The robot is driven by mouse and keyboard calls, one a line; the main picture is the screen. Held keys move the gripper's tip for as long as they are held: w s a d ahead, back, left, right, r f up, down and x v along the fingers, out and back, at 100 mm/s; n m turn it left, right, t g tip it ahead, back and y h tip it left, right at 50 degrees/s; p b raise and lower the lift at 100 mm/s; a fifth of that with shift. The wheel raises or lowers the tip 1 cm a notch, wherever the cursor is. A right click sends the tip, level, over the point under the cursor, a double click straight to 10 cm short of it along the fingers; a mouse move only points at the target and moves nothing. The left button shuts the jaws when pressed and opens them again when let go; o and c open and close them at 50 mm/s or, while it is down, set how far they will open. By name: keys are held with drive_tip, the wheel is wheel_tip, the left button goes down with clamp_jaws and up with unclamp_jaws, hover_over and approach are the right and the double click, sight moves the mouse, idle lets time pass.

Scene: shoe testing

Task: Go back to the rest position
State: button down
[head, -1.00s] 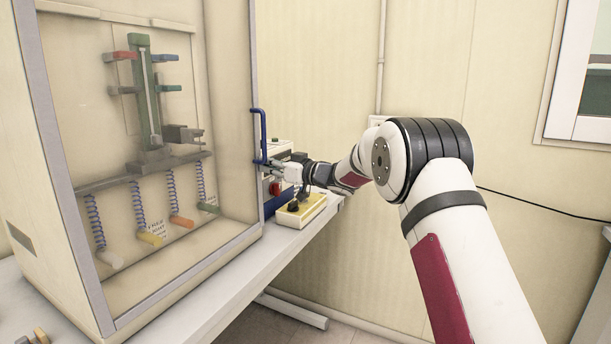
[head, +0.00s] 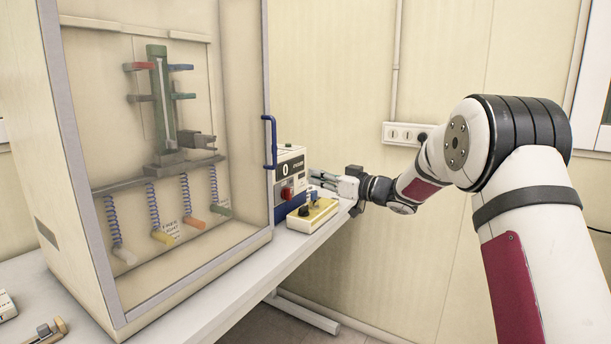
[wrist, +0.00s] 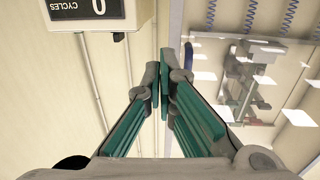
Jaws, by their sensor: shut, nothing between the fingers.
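My gripper (head: 314,180) is at the right end of the bench, beside the control box and clear of the blue door handle (head: 270,142). In the wrist view my gripper (wrist: 164,78) shows its teal-padded fingers together, with nothing held. The test cabinet (head: 62,150) has a clear front door that looks shut. Behind it are coloured pegs, springs and a green upright mechanism (head: 158,100). In the wrist view the cabinet interior shows at the right, upside down.
A white and blue control box (head: 291,160) with a counter and red knob stands right of the cabinet. A yellow box (head: 312,215) sits before it on the bench (head: 245,297). A wall socket strip (head: 403,134) is behind my arm. Free room lies right of the bench.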

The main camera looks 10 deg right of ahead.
drive_tip(key=shift+s+d, duration=0.35)
drive_tip(key=s+d+r+m+t+h+p, duration=0.25)
drive_tip(key=s+d+r+m+h, duration=0.2)
drive_tip(key=r+h, duration=0.45)
drive_tip(key=s+d+r+m+g+h, duration=0.1)
drive_tip(key=s+d+r+m+h, duration=0.25)
drive_tip(key=s, duration=0.75)
drive_tip(key=s+a+f+g+p, duration=0.1)
drive_tip(key=s+f+g, duration=0.2)
drive_tip(key=s, duration=1)
drive_tip(key=s+a+f+g+p, duration=0.1)
drive_tip(key=s+f+g, duration=0.2)
drive_tip(key=s, duration=1.1)
drive_tip(key=s+a+f+m+g+p, duration=0.1)
drive_tip(key=s+f+g, duration=0.3)
drive_tip(key=s, duration=0.9)
wheel_tip(320, 180, down, 2)
drive_tip(key=shift+s+a+f, duration=0.1)
drive_tip(key=shift+s+a, duration=0.15)
drive_tip(key=shift+s, duration=0.1)
